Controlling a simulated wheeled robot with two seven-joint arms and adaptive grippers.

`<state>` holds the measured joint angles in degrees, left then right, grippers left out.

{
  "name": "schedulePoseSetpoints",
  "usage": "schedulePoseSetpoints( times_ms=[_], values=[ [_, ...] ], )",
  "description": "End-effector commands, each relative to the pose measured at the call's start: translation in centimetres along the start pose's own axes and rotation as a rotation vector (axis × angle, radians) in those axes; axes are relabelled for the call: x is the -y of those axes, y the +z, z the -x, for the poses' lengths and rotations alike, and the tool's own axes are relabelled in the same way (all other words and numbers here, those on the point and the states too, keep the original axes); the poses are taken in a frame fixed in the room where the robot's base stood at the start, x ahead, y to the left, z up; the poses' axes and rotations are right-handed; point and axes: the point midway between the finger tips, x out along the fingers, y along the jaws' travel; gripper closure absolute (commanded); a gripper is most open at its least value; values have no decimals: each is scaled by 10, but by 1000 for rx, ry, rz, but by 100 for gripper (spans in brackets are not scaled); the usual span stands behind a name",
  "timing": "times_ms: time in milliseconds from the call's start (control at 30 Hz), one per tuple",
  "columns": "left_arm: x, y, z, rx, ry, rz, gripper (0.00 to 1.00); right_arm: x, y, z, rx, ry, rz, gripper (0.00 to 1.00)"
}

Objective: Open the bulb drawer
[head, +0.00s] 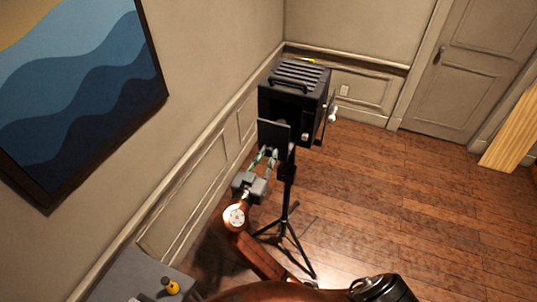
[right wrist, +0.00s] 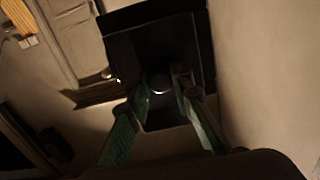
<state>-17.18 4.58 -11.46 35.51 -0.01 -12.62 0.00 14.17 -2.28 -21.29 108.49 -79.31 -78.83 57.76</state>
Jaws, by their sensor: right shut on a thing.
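A black ribbed lamp box (head: 292,97) stands on a black tripod (head: 287,205) near the wall. A flat black panel, which looks like the bulb drawer's front (head: 274,133), sits low on its near face. It appears to stand out from the box, but how far I cannot tell. My right gripper (head: 268,156) is at this panel, its green-padded fingers shut on a round knob. In the right wrist view the knob (right wrist: 160,83) shows between the fingertips, against the dark drawer front (right wrist: 165,48). The drawer's inside is hidden. My left gripper is not in view.
A panelled wall (head: 205,165) runs close along the left of the tripod. A grey surface (head: 133,277) with a yellow-and-black object (head: 171,287) is at the lower left. A white bulb-like thing (head: 333,114) shows beside the box.

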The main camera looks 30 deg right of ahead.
Motion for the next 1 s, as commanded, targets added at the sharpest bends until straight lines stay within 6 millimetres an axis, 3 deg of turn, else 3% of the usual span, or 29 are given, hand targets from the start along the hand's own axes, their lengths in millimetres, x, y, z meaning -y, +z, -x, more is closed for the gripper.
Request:
schedulePoseSetpoints(
  times_ms=[33,67,300,667,1000],
  values=[
    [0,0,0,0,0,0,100,0,-1,0,-1,-1,-1,100],
    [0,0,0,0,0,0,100,0,-1,0,-1,-1,-1,79],
    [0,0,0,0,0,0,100,0,0,0,-1,0,-1,62],
    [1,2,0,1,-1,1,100,1,-6,0,-1,0,-3,62],
    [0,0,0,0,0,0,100,1,-64,0,-1,-2,-8,62]
  ],
)
